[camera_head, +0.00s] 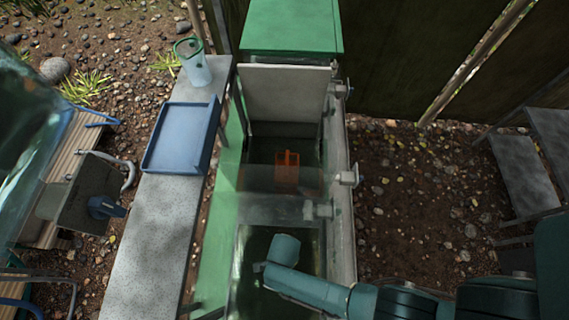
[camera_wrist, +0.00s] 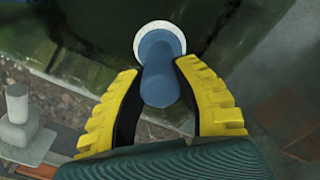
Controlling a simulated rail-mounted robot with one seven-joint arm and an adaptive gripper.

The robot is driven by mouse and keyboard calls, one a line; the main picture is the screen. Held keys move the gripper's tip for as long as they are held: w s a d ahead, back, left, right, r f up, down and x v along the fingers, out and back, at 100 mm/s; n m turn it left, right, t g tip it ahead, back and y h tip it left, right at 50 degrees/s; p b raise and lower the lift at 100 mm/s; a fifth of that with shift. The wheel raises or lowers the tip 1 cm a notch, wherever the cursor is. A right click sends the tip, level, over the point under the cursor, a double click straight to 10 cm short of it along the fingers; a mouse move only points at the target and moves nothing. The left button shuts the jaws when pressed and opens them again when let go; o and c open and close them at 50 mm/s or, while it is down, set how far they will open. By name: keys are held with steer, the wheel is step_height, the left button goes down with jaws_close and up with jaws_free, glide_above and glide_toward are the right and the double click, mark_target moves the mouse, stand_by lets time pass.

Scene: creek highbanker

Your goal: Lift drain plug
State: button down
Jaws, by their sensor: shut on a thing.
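The drain plug (camera_wrist: 160,88) is blue, with a rounded grip, and shows in the middle of the wrist view. A white ring (camera_wrist: 179,37) surrounds its far end, against a dark green wet-looking surface. My gripper (camera_wrist: 159,69) has yellow ridged fingers on both sides of the plug's grip and is shut on it. Whether the plug sits in the ring or stands off it, I cannot tell. In the head view my arm reaches over the near part of the green trough (camera_head: 209,258); the plug and fingers are not visible there.
An orange piece (camera_head: 287,172) stands inside the trough, below an upright pale panel (camera_head: 286,95). Clamp-like fittings line the trough's right wall. Left of it, a grey bench (camera_head: 160,245) holds a blue tray (camera_head: 180,138) and a clear container (camera_head: 195,65). Pebbly ground lies right.

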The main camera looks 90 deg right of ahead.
steer(key=shift+r, duration=1.5)
steer(key=c, duration=0.7)
jaws_free()
step_height(320, 180, up, 10)
